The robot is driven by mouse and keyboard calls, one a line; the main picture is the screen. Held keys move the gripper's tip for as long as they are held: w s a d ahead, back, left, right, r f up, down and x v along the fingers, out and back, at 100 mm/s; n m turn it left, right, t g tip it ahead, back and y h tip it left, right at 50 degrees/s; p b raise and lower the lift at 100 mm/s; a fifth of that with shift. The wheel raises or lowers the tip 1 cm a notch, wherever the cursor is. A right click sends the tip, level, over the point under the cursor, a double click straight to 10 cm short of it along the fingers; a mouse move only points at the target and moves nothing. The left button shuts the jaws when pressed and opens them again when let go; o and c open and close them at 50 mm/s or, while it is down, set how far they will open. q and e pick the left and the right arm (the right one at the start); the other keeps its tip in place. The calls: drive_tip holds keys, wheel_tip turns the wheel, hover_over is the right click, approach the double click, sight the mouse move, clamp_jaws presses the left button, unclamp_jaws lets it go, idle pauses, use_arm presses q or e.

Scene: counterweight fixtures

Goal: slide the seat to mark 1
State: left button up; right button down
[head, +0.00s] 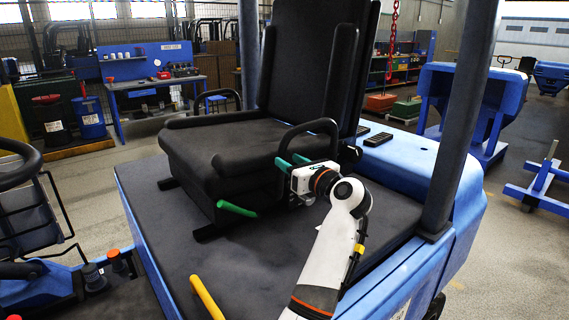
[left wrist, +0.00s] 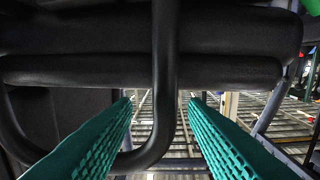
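The black seat (head: 225,150) with its tall backrest (head: 312,55) stands on the dark deck of a blue vehicle. Short dark rail ends (head: 205,233) show under its front. No mark 1 can be made out. A black looped armrest (head: 310,127) is on the seat's near side. My left gripper (head: 291,161), with teal fingers, is at this armrest. In the left wrist view the armrest bar (left wrist: 165,70) runs down between the open fingers (left wrist: 160,100), with gaps on both sides. Their exact depth against the bar is unclear. My right gripper is not in view.
A green lever (head: 237,209) sticks out at the seat's front, and a yellow lever (head: 207,298) rises in front of the deck. A dark post (head: 462,110) stands right of my arm. A blue workbench (head: 150,85) is at the back left. The deck before the seat is clear.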

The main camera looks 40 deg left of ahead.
use_arm(q)
drive_tip(key=b+v, duration=0.2)
drive_tip(key=v, duration=0.6)
drive_tip(key=shift+d+b, duration=0.3)
drive_tip(key=shift+d, duration=0.1)
